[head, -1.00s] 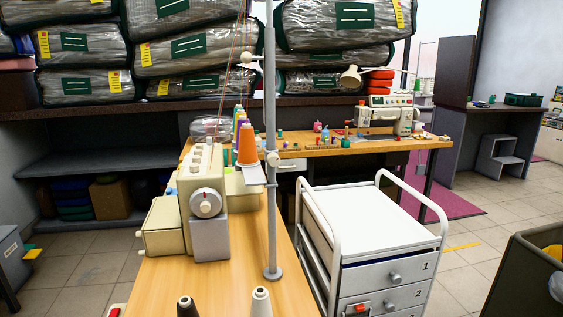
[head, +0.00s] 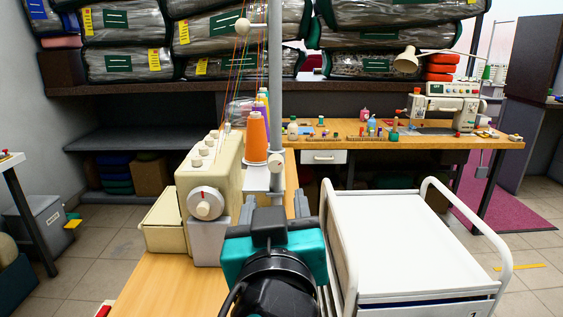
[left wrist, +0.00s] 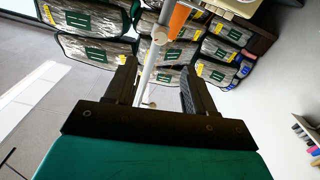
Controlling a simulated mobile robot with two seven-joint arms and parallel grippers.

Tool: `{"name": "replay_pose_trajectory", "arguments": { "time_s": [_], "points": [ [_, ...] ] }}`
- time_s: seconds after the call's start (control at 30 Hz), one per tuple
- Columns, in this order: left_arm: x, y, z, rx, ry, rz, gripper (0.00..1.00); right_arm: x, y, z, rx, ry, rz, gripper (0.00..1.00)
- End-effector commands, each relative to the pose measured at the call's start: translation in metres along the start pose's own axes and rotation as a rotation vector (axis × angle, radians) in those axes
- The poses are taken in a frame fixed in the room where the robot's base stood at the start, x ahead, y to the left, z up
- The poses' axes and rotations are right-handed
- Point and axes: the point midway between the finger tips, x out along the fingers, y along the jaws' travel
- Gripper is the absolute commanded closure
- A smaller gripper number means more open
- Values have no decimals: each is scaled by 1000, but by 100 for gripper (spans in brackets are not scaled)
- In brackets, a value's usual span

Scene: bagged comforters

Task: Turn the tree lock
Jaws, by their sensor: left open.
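The thread tree's grey pole (head: 276,80) stands upright on the wooden sewing table, beside the cream overlocker (head: 210,165). A small pale knob (head: 278,158) sits on the pole beside the orange thread cone (head: 256,138); it looks like the tree lock, but its turn cannot be read. My left gripper (head: 276,208) is teal and black, in front of the pole and below that knob. In the left wrist view its fingers (left wrist: 157,82) are apart, with the pole (left wrist: 150,60) showing between them, apparently beyond. The gripper hides the pole's lower part. My right gripper is not in view.
A white drawer cart (head: 400,235) with raised rails stands close on the right. A second table (head: 440,132) with a sewing machine is behind. Bagged comforters (head: 125,65) fill the back shelf. Free floor shows at left.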

Motion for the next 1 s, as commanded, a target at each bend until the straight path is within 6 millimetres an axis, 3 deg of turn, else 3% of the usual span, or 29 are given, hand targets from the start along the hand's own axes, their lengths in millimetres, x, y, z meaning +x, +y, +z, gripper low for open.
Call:
{"name": "replay_pose_trajectory", "arguments": {
  "time_s": [0.17, 0.63, 0.8, 1.0],
  "points": [
    [15, 1, -2, 2, 5, -1, 46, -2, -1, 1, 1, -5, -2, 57],
    [107, -1, -2, 4, 2, -4, 46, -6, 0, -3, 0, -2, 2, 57],
    [123, 0, -1, 2, 2, -1, 46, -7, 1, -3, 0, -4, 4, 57],
    [128, 0, 0, 0, 1, -1, 46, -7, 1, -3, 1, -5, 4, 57]
  ]
}}
